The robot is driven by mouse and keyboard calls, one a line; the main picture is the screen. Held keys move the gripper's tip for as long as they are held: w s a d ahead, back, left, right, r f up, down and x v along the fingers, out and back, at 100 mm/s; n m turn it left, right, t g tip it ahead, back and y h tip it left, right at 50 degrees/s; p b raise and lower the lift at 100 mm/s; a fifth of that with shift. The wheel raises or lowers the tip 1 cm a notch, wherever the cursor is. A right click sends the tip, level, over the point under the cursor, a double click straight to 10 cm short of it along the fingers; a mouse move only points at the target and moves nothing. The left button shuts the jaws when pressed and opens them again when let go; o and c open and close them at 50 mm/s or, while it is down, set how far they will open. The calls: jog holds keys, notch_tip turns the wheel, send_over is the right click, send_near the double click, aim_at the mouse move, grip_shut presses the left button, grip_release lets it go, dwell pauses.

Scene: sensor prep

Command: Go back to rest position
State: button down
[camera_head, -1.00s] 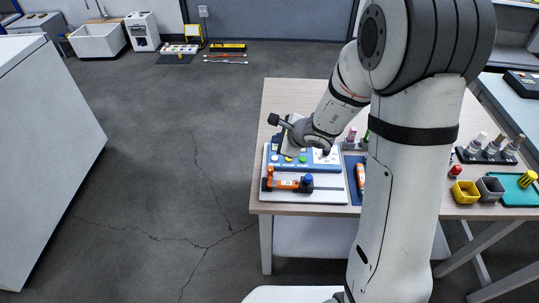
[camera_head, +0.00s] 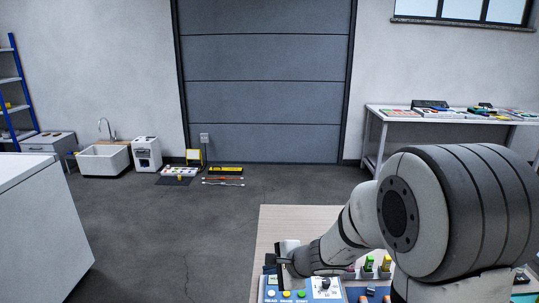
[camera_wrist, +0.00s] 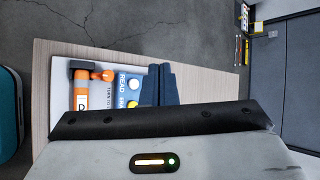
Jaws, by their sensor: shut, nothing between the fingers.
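My gripper (camera_head: 278,264) hangs above the near-left part of the wooden table in the head view. In the wrist view its two dark fingers (camera_wrist: 161,84) are together, with nothing between them. Below them is a blue panel (camera_wrist: 124,90) with the word READ and coloured buttons. The panel also shows in the head view (camera_head: 312,296), cut off by the bottom edge. An orange tool (camera_wrist: 82,96) with a dark end lies on a white board beside the panel in the wrist view. My arm hides much of the table's right part in the head view.
The wooden table (camera_head: 285,222) has a bare strip at its far left. Green-topped bottles (camera_head: 368,263) stand near my arm. A white cabinet (camera_head: 40,220) is at the left. Open floor (camera_head: 150,235) lies between it and the table. A bench (camera_head: 435,118) stands at the back right.

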jog(key=s+d+r+n+g+h, duration=0.1)
jog(key=s+d+r+n+h, duration=0.2)
jog(key=s, duration=0.7)
jog(key=s+d+r+n+g+h+p, duration=0.1)
jog(key=s+d+r+n+h, duration=0.3)
jog(key=s+d+n, duration=0.7)
notch_tip(320, 180, up, 3)
jog(key=shift+s+d+f+n+g, duration=0.1)
jog(key=shift+s+d+n+g, duration=0.25)
jog(key=shift+g, duration=0.45)
